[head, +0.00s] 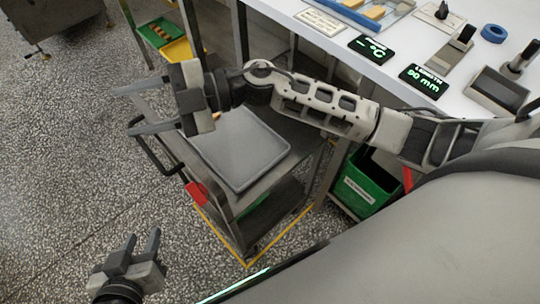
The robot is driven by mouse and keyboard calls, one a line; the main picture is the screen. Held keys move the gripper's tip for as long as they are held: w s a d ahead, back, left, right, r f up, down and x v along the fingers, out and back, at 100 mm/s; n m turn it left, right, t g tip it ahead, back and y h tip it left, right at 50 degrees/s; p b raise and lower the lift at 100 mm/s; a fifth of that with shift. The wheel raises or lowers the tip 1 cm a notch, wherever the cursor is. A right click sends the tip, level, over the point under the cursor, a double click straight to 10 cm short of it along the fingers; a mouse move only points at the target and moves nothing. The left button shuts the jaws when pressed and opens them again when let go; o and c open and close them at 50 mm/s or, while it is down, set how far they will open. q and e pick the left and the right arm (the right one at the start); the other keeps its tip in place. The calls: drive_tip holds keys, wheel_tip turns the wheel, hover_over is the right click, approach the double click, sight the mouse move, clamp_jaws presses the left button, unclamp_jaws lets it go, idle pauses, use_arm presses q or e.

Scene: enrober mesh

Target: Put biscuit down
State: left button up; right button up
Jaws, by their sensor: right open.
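Tan biscuits (375,13) lie on a blue-edged tray or rack (346,12) at the back of the white table, cut off by the top edge of the head view. My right gripper (122,110) is the upper one. Its fingers are spread wide with nothing between them, pointing left above the floor beside the cart. My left gripper (143,236) is low at the left. Its two fingers point up with an empty gap between them. Neither gripper is near the biscuits. My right arm hides part of the cart and the table's front.
A grey tray (268,160) sits on a dark cart (231,201) with a red tag (197,193). A green crate (366,182) stands under the white table (440,58).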

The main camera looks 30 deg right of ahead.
drive_tip(key=d+f+m+t+h, duration=0.45)
drive_tip(key=m+t, duration=0.25)
drive_tip(key=m, duration=0.3)
drive_tip(key=d+f+m+t+h, duration=0.3)
drive_tip(key=d+m+t+h, duration=0.2)
drive_tip(key=m+t, duration=0.45)
drive_tip(key=s+d+f+m+g+h, duration=0.2)
drive_tip(key=s+d+f+m+g, duration=0.1)
drive_tip(key=s+f, duration=0.2)
drive_tip(key=s+d+f+m+g+h, duration=0.3)
drive_tip(key=s+f+g, duration=0.1)
drive_tip(key=s+f, duration=0.2)
drive_tip(key=shift+s+d+f, duration=0.3)
drive_tip(key=shift+f, duration=0.25)
drive_tip(key=shift+g, duration=0.25)
